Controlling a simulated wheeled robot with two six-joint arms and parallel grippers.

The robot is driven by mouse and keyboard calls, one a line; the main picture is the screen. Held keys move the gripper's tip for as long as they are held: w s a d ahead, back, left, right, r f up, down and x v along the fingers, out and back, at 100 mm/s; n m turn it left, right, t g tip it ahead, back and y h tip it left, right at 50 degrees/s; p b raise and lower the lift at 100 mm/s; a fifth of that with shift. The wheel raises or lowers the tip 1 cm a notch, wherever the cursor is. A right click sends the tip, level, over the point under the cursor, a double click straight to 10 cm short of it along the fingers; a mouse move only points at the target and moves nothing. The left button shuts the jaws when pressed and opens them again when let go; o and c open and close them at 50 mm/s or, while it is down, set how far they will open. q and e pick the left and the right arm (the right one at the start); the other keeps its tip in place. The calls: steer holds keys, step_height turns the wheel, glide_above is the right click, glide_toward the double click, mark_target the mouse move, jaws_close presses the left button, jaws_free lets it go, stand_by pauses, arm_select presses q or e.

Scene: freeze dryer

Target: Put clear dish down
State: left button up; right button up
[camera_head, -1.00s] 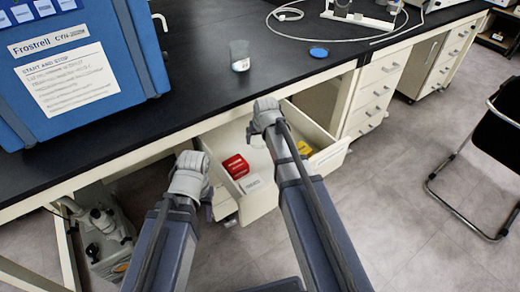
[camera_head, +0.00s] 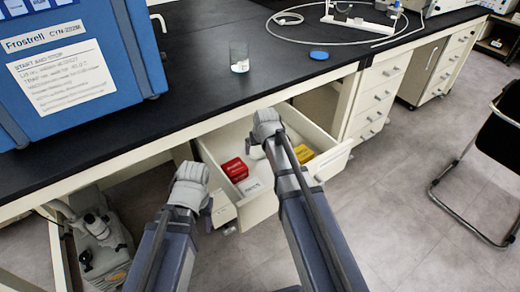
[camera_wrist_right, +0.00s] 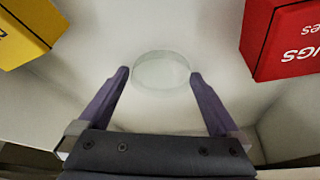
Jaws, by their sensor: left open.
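The clear dish (camera_wrist_right: 161,70) is a round, see-through disc in the right wrist view, over the pale floor of the open drawer (camera_head: 262,205). It lies between the tips of my right gripper (camera_wrist_right: 160,76), whose two dark fingers stand apart with a narrow gap on each side of the dish. I cannot tell how far the dish is above the drawer floor. In the head view my right gripper (camera_head: 266,130) reaches down into the drawer, its fingers mostly hidden. My left gripper (camera_head: 190,188) is open and empty left of the drawer.
The drawer holds a red box (camera_head: 235,169) and a yellow box (camera_head: 304,153), on either side of the dish in the wrist view. A glass beaker (camera_head: 239,57), a blue lid (camera_head: 319,55) and the blue freeze dryer (camera_head: 140,45) are on the black bench (camera_head: 200,95).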

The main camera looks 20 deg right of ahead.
steer(key=p+v, duration=1.1)
steer(key=v, duration=0.1)
steer(key=shift+w+r, duration=0.1)
steer(key=shift+r, duration=0.05)
stand_by(1.2)
